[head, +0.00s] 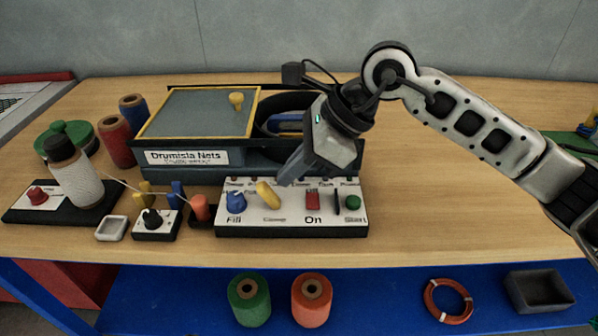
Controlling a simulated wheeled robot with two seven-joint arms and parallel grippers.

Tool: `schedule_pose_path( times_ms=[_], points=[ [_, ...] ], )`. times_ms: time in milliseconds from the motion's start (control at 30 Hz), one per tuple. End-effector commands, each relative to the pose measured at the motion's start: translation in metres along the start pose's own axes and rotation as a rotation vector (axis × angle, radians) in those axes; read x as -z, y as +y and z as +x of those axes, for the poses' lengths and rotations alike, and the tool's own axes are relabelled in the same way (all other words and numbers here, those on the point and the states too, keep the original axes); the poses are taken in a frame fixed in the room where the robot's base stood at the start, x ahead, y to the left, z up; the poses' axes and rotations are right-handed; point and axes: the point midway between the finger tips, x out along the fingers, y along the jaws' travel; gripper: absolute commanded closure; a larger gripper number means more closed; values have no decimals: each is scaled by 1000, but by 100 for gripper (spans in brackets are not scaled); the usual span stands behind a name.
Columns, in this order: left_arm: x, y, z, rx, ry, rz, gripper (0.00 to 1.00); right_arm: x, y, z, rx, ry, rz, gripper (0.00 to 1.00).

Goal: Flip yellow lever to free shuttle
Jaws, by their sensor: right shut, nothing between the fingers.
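A white control panel (262,222) stands near the front of the wooden table. Its yellow lever (268,194) leans to the upper left, between a blue knob (236,201) and a red switch (312,200). My right gripper (286,178) is shut and empty, just above the panel, close to the right of the yellow lever. I cannot tell whether it touches the lever. A blue shuttle (287,123) lies in the dark recess of the net machine (187,158), partly hidden behind my gripper. My left gripper is not in view.
A yellow-rimmed lid (200,112) with a yellow knob covers the machine's left part. Table space right of the panel is clear. A blue shelf (385,295) holds more spools below.

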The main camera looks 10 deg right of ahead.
Motion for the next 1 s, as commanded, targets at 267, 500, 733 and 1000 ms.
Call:
schedule_pose_path(
  times_ms=[267,500,733,1000],
  points=[
    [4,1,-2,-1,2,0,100,-5,0,-7,0,-1,-1,100],
    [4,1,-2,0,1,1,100,-5,0,-6,0,-1,-1,100],
    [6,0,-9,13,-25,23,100,-18,-1,-36,1,-2,-4,100],
    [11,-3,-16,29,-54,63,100,-36,-1,-83,-2,-1,-5,100]
  ],
)
